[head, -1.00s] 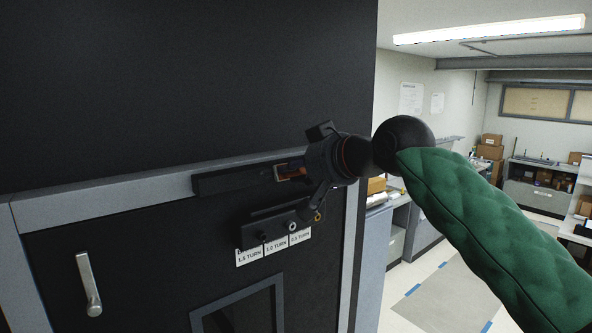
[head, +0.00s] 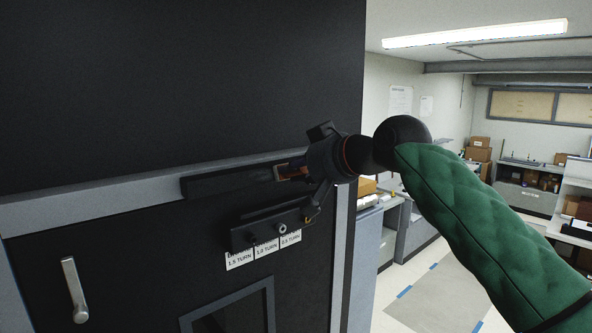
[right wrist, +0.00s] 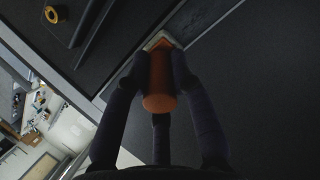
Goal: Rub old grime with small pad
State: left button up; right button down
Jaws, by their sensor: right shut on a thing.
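My right gripper (head: 290,171) is shut on the small pad, which has an orange body (right wrist: 158,88). In the right wrist view the pad's body lies between the fingers (right wrist: 158,65), with a pale part at its far end near the dark surface. In the head view only a bit of orange shows at the fingertips, in front of a dark strip (head: 222,184) on the grey band of the cabinet. I cannot tell whether the pad touches it. No grime can be made out. My left gripper is not in view.
Below the strip a dark block (head: 255,235) with knobs sticks out, above white turn labels (head: 264,252). A metal handle (head: 74,288) is at lower left, and a framed window (head: 235,308) is lower down. Open floor (head: 440,295) lies to the right.

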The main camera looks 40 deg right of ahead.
jog(key=shift+d, duration=0.15)
jog(key=shift+w+d, duration=0.1)
jog(key=shift+d, duration=1.1)
jog(key=shift+a, duration=1.35)
jog(key=shift+s+a+p, duration=0.2)
jog(key=shift+a+p, duration=0.15)
jog(key=shift+a, duration=0.95)
jog(key=shift+s+a+p, duration=0.1)
jog(key=shift+a+p, duration=0.25)
jog(key=shift+a, duration=1)
